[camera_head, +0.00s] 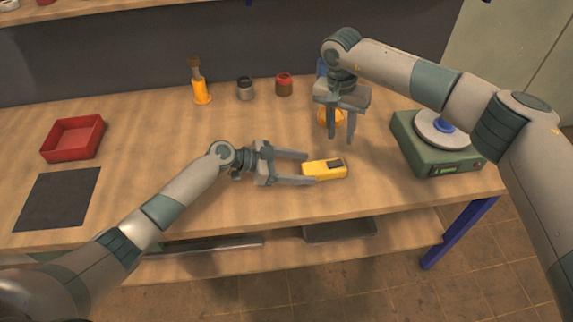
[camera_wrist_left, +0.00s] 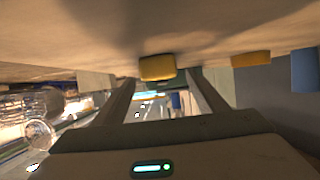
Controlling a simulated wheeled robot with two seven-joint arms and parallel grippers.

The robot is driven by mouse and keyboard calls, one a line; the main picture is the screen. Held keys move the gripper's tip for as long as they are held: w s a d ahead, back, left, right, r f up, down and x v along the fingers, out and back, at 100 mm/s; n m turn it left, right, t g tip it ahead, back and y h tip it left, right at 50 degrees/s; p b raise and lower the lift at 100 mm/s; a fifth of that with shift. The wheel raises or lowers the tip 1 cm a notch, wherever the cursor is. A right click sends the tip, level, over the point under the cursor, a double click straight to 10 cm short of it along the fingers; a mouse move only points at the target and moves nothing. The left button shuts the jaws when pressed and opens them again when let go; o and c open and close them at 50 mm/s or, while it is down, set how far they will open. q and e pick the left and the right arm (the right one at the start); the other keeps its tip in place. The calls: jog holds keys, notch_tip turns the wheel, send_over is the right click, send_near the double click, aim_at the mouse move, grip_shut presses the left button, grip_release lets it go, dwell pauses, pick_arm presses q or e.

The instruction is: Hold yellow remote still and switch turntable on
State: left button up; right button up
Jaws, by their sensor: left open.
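The yellow remote (camera_head: 323,170), with a dark patch at its right end, lies on the table. My left gripper (camera_head: 310,168) is open, low over the table, its fingers pointing right on either side of the remote's left end. In the left wrist view the remote (camera_wrist_left: 157,68) shows between the fingertips; I see no grip on it. The turntable (camera_head: 437,155) is a green box at the right with a small lit display on its front, a pale round plate and a blue piece on top. My right gripper (camera_head: 341,139) points down, open and empty, above and behind the remote.
An orange object (camera_head: 325,117) is partly hidden behind my right gripper. An orange-handled brush (camera_head: 201,94), a grey jar (camera_head: 245,91) and a red jar (camera_head: 284,86) stand at the back. A red tray (camera_head: 74,140) and a dark mat (camera_head: 57,198) are at the left.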

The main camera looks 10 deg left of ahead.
aim_at(324, 170)
pick_arm(q)
jog(key=shift+x, duration=2.6)
jog(key=c, duration=1.3)
pick_arm(e)
grip_shut()
jog(key=r+m, duration=0.1)
jog(key=m, duration=0.2)
jog(key=r+m, duration=0.2)
jog(key=m, duration=0.1)
jog(key=r+m, duration=0.2)
jog(key=m, duration=0.2)
jog(key=shift+s+a+r, duration=0.1)
jog(key=shift+a, duration=0.15)
